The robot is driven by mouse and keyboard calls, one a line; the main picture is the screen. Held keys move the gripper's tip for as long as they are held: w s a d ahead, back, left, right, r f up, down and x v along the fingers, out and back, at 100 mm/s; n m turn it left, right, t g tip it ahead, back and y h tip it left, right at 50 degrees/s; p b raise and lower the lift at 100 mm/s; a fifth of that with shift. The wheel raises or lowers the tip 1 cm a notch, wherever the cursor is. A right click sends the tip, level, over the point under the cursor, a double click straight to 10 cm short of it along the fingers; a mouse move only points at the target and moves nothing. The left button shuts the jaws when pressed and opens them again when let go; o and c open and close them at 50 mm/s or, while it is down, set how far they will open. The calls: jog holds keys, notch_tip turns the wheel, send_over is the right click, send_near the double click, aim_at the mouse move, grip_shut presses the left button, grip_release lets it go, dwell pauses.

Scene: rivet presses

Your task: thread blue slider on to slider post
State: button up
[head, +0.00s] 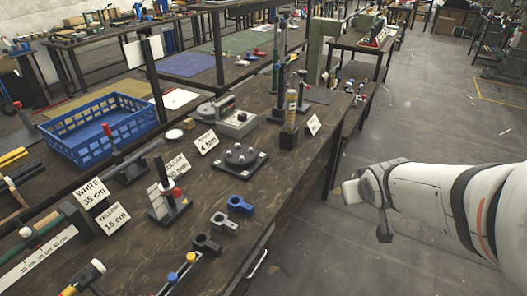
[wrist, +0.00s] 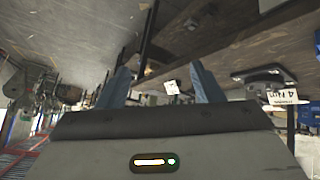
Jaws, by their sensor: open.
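A small blue slider block (head: 240,205) lies on the dark wooden bench near its right edge. Upright posts stand on the bench: a post with a red collar (head: 174,192) left of the blue block, and tall dark posts (head: 279,75) farther back. I cannot tell for sure which is the slider post. My gripper (head: 366,212) is over the floor, right of the bench and apart from the blue block. In the wrist view my gripper (wrist: 161,84) shows two bluish fingers spread wide with nothing held between them. The blue block is not clearly seen in the wrist view.
Dark slider-like blocks (head: 207,243) lie in front of the blue one. The grey floor (head: 330,250) right of the bench is free.

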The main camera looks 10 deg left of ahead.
jog(key=w+a+f+n+t+y+b, duration=0.1)
jog(key=w+a+f+n+t+b, duration=0.1)
jog(key=w+a+f, duration=0.15)
jog(key=n+g+y+b, duration=0.4)
jog(key=n+y+b, duration=0.45)
jog(key=y, duration=0.55)
send_near(241, 205)
jog(key=shift+w+a+f, duration=1)
jog(key=shift+w+a, duration=0.1)
jog(key=shift+a, duration=0.45)
jog(key=b+x, duration=0.1)
jog(key=x, duration=0.6)
jog(key=shift+r, duration=0.1)
jog(key=shift+c, duration=0.2)
jog(key=c, duration=1)
